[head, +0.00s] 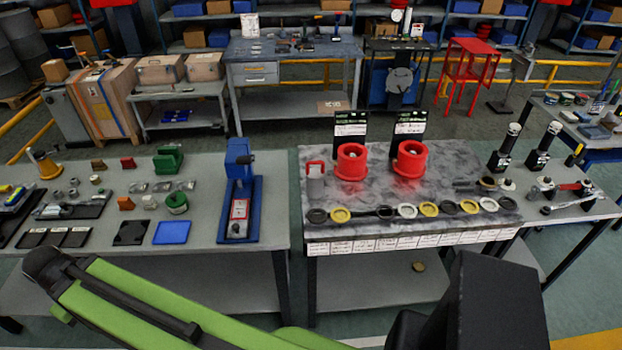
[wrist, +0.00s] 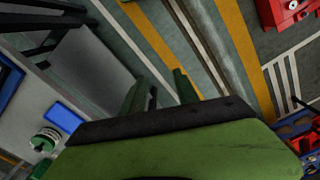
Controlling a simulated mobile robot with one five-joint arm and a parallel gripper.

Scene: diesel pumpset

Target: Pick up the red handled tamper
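The tamper (head: 316,184), a grey cylinder with a red loop handle on top, stands upright at the left end of the marbled grey table, left of a red ring-shaped part. It does not show in the wrist view. My gripper (wrist: 160,88) shows in the wrist view as two green fingers set apart, with nothing between them, over the floor and its yellow line. In the head view my green arm crosses the bottom, in front of the tables; the gripper's fingertips cannot be made out there.
The marbled table (head: 345,222) also holds two red ring-shaped parts (head: 351,162) (head: 409,160) with black cards behind, and a row of discs (head: 407,211) along the front. A blue press (head: 240,195) stands on the left table (head: 275,205). A narrow gap separates both tables.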

